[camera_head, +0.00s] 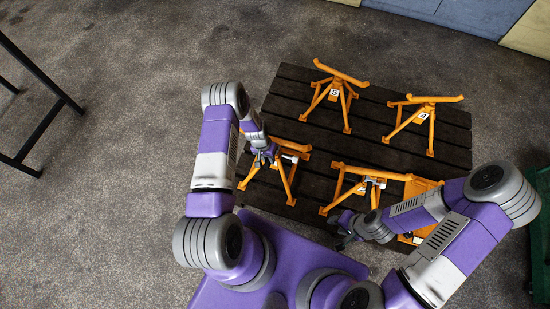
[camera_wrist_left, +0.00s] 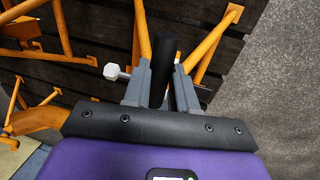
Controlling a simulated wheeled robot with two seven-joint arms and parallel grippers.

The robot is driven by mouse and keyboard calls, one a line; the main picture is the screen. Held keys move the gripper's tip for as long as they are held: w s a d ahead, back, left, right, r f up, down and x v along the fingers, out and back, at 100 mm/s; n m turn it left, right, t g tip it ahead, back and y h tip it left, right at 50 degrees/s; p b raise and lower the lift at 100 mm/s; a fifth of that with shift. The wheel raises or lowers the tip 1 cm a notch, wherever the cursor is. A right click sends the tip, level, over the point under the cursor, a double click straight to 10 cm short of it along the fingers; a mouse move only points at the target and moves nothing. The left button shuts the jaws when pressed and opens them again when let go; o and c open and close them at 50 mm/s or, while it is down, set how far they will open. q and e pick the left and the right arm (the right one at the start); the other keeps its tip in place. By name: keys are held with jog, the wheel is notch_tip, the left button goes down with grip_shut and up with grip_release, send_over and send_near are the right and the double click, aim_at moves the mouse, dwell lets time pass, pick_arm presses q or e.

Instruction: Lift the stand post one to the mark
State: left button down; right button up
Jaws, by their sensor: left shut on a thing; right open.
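Several orange stands stand on dark planks. The near left stand (camera_head: 285,181) has splayed legs and a pale fitting; its number is hidden. My left gripper (camera_head: 266,157) is at its top. In the left wrist view the gripper (camera_wrist_left: 160,88) is shut on a black cylindrical handle (camera_wrist_left: 165,58), with orange legs just beyond and a white-headed bolt (camera_wrist_left: 113,72) to the left. The near right stand (camera_head: 340,184) has a pale lever and no readable number. My right gripper (camera_head: 346,232) is open and empty, in front of that stand. I cannot make out a height mark.
Two numbered stands, one at the back middle (camera_head: 340,72) and one at the back right (camera_head: 432,99), stand on the planks (camera_head: 292,97). An orange piece (camera_head: 418,186) is partly behind my right arm. A black frame (camera_head: 42,130) stands far left.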

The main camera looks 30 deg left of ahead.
pick_arm(q)
notch_tip(320, 180, up, 7)
jog(key=p, duration=0.3)
jog(key=c, duration=0.9)
grip_release()
jog(key=r, duration=0.2)
jog(key=a+r+p, duration=0.1)
jog(key=r, duration=0.2)
jog(key=r+p, duration=0.1)
jog(key=r, duration=0.1)
jog(key=shift+s+a+r, duration=0.1)
jog(key=shift+a+r, duration=0.1)
jog(key=shift+a, duration=0.05)
